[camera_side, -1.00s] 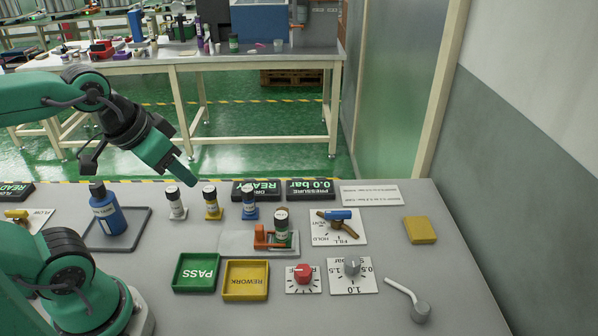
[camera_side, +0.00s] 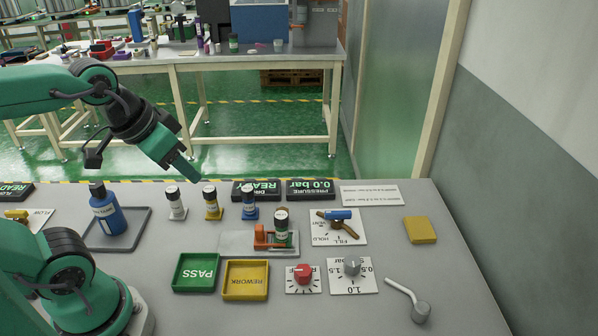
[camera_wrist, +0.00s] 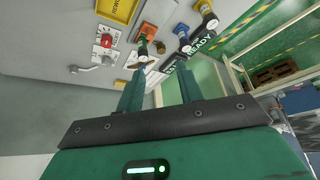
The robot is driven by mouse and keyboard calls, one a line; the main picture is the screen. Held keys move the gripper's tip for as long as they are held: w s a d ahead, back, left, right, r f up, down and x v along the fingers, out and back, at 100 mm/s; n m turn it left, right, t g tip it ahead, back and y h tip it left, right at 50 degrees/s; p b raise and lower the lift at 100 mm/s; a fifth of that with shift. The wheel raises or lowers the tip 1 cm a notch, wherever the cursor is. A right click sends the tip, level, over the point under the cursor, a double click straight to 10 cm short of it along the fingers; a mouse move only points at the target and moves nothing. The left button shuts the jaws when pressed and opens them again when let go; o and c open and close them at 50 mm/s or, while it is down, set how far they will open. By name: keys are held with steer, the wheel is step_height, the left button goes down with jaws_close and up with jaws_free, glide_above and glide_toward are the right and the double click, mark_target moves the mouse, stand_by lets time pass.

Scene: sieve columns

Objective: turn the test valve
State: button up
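My gripper (camera_side: 185,168) is in the air at the left, above the back of the bench and well apart from the valve. In the wrist view its two fingers (camera_wrist: 160,80) stand apart with nothing held between them. There the valve is small, near the left fingertip and partly hidden.
An orange clamp (camera_side: 262,237) holds a green vial (camera_side: 282,234) left of the valve. Several small vials stand behind it. A red knob (camera_side: 303,273) and a grey knob (camera_side: 352,266) sit in front. PASS (camera_side: 179,289) and REWORK (camera_side: 230,295) trays lie nearer. Bench space at right is mostly clear.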

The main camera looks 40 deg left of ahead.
steer(key=w+d+r+m+g, duration=0.1)
steer(key=w+d+r+m, duration=0.1)
steer(key=w, duration=0.6)
steer(key=m+g, duration=0.4)
steer(key=m, duration=0.3)
glide_above(338, 212)
step_height(338, 212, down, 15)
steer(key=shift+s+f, duration=0.1)
steer(key=shift+f, duration=0.1)
steer(key=shift+d+f, duration=0.1)
steer(key=shift+f, duration=0.2)
steer(key=shift+f, duration=3.9)
jaws_close()
